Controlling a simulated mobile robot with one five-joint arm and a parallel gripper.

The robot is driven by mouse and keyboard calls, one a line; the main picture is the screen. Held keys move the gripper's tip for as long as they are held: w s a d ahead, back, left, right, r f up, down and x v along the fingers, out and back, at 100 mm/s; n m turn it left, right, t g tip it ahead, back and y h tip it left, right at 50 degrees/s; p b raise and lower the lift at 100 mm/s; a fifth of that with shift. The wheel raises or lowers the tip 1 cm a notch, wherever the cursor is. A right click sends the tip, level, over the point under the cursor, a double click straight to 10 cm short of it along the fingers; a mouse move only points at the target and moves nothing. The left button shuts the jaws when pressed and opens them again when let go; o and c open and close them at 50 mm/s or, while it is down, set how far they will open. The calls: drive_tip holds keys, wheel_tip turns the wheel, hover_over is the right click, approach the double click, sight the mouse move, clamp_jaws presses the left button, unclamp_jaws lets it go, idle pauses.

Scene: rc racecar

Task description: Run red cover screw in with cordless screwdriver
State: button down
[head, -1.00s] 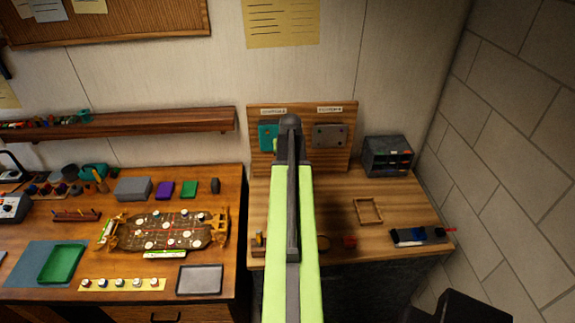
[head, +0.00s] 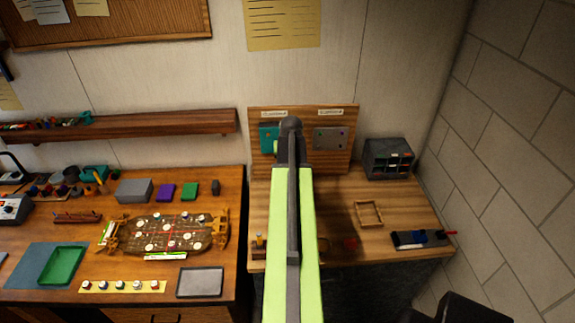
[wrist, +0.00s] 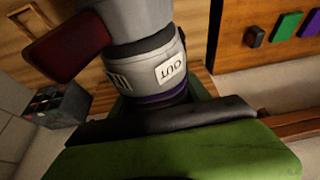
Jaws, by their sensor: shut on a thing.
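In the wrist view my gripper (wrist: 165,122) is shut on the cordless screwdriver (wrist: 140,50), a grey body with a dark purple band, a white OUT label and a dark red part at upper left. The screwdriver is tilted in this view, and its bit is not visible. In the head view my lime-green arm runs up the middle and hides the gripper and tool. Behind it stands a wooden panel (head: 258,112) with a teal plate (head: 268,140) and a grey plate (head: 330,139). I cannot make out a red cover screw.
On the right bench lie a wooden frame (head: 369,214), a small red object (head: 350,243) and a dark tray with blue items (head: 420,238). A dark organizer (head: 388,158) stands behind. The left bench holds the car chassis (head: 165,235) and a grey tray (head: 200,282).

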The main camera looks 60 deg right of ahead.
drive_tip(key=shift+w+d, duration=0.75)
drive_tip(key=shift+d, duration=0.3)
idle(2.0)
drive_tip(key=shift+s+a, duration=0.8)
drive_tip(key=shift+a, duration=0.3)
drive_tip(key=shift+s+a, duration=0.7)
drive_tip(key=shift+a, duration=0.3)
